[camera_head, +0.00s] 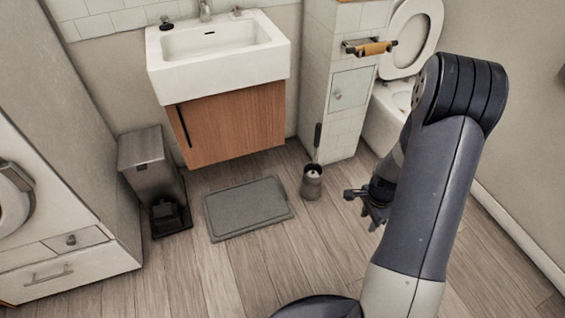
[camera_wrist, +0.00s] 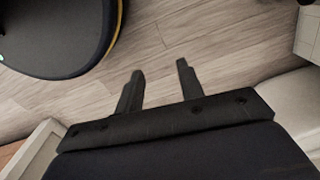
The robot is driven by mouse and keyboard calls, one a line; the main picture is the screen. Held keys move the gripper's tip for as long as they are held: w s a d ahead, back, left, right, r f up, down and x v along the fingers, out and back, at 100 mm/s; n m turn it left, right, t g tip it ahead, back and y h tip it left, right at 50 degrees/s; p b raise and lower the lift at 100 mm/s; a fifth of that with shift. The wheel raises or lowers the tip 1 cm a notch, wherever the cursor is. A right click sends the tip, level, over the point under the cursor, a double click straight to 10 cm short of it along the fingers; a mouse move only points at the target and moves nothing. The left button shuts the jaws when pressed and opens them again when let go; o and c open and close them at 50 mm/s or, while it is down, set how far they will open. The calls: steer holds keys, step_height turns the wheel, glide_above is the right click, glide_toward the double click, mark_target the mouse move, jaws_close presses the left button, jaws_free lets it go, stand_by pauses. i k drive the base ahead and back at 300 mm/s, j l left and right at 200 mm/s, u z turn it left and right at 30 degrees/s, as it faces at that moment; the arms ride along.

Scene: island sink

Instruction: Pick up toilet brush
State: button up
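The toilet brush (camera_head: 317,140) stands upright in its grey holder (camera_head: 311,186) on the floor, in front of the tiled partition and right of the grey mat. Its dark handle points up. My gripper (camera_head: 352,194) is to the right of the holder in the head view, apart from it. In the wrist view my gripper (camera_wrist: 160,70) has its two fingers spread, with only wood floor between them. The brush does not show in the wrist view.
A grey mat (camera_head: 248,208) lies below the sink cabinet (camera_head: 232,125). A trash bin (camera_head: 152,165) stands left of it. The toilet (camera_head: 387,118) is behind my arm at the right. The wood floor around the holder's front is clear.

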mark_target(313, 173)
steer(key=i+l+u, duration=0.2)
steer(key=i, duration=0.3)
steer(key=i+l+u, duration=0.2)
steer(key=i, duration=0.35)
steer(key=i+l+u, duration=0.2)
steer(key=i, duration=0.3)
